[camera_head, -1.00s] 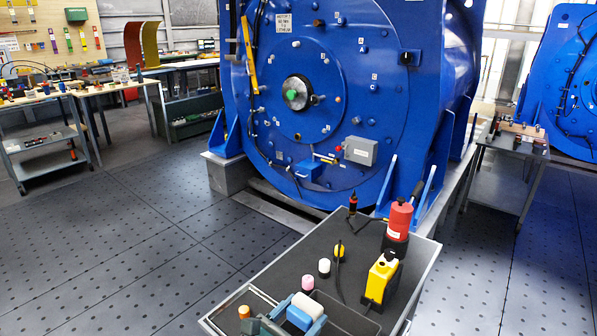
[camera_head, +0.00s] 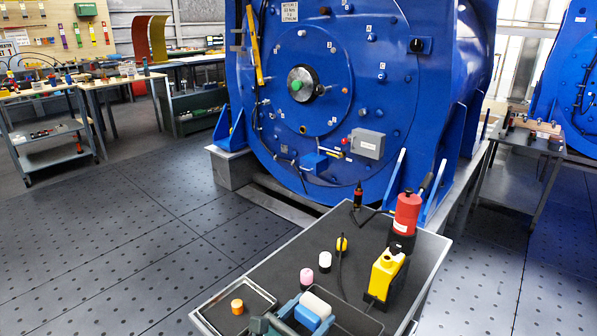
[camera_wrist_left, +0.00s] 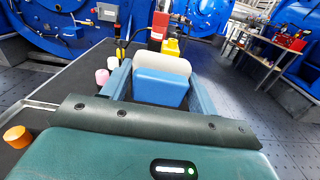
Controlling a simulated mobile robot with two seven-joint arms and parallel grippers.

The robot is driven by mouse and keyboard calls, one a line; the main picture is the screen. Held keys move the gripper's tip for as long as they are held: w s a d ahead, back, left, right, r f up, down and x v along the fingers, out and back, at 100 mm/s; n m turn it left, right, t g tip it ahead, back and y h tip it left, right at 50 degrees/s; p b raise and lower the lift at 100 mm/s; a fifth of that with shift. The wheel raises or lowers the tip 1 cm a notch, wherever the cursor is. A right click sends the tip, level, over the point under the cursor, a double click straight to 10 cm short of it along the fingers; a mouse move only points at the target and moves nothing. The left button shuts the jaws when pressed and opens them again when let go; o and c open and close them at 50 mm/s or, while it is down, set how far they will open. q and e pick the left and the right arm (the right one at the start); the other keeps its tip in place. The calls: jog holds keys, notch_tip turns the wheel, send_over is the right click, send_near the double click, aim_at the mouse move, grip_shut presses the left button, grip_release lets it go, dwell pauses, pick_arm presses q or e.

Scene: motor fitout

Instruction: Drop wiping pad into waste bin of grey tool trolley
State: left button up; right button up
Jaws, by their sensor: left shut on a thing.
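My left gripper (camera_head: 308,312) is low in the head view, over the near part of the grey tool trolley (camera_head: 285,265). It is shut on the wiping pad (camera_head: 316,306), a blue block with a whitish upper part. In the left wrist view the pad (camera_wrist_left: 161,86) sits between the two teal fingers, clear of the caps behind it. A dark open compartment (camera_head: 368,322) shows beside and below the gripper at the trolley's near end. It may be the waste bin; its inside is mostly hidden by the gripper and the frame edge. My right gripper is not in view.
An orange cap (camera_head: 237,306) stands in a shallow tray to the left. Pink (camera_head: 306,276) and white (camera_head: 325,260) caps stand beyond the pad. A yellow container (camera_head: 386,272) and red bottle (camera_head: 406,214) stand at the right. The large blue motor (camera_head: 365,90) is behind.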

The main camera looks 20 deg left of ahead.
pick_arm(q)
jog(key=o, duration=1)
jog(key=shift+s+f, duration=0.1)
jog(key=shift+s+a, duration=0.1)
jog(key=shift+s, duration=0.15)
jog(key=b+v, duration=0.4)
jog(key=v, duration=0.8)
jog(key=shift+s, duration=0.2)
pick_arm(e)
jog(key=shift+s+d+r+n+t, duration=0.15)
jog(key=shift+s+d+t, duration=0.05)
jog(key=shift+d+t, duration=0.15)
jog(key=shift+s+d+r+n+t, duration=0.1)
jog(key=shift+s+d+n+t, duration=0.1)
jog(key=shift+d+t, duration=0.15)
